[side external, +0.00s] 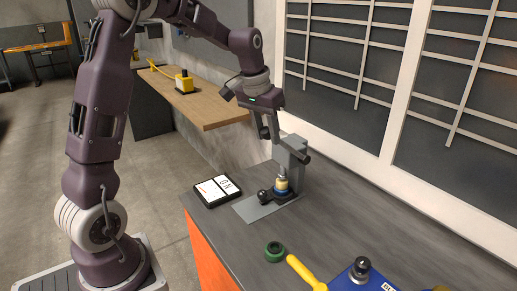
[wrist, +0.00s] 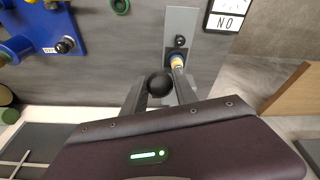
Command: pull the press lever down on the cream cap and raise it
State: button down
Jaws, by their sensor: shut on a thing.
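The grey press (side external: 291,150) stands upright on the dark bench, with a dark lever at its top. My gripper (side external: 268,130) is at the upper left of the press, shut on the lever's black ball knob (wrist: 160,84), which shows between the fingers in the wrist view. The lever is raised, its knob well above the bench. The cream cap (side external: 282,184) sits under the press head, on a dark blue piece on the grey base plate (side external: 250,209). It shows partly in the wrist view (wrist: 176,62); the fingers and press hide the rest.
A black knob (side external: 264,196) stands on the plate beside the cap. A black-framed YES/NO board (side external: 218,190) lies left of the press. A green ring (side external: 274,252), a yellow handle (side external: 305,272) and a blue block (side external: 362,277) lie nearer. The bench's right side is clear.

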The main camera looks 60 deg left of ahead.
jog(key=w+r, duration=0.6)
jog(key=w, duration=0.4)
jog(key=shift+w+d, duration=0.15)
jog(key=shift+w, duration=0.15)
jog(key=c, duration=1)
grip_release()
jog(key=v, duration=0.7)
jog(key=shift+s, duration=0.1)
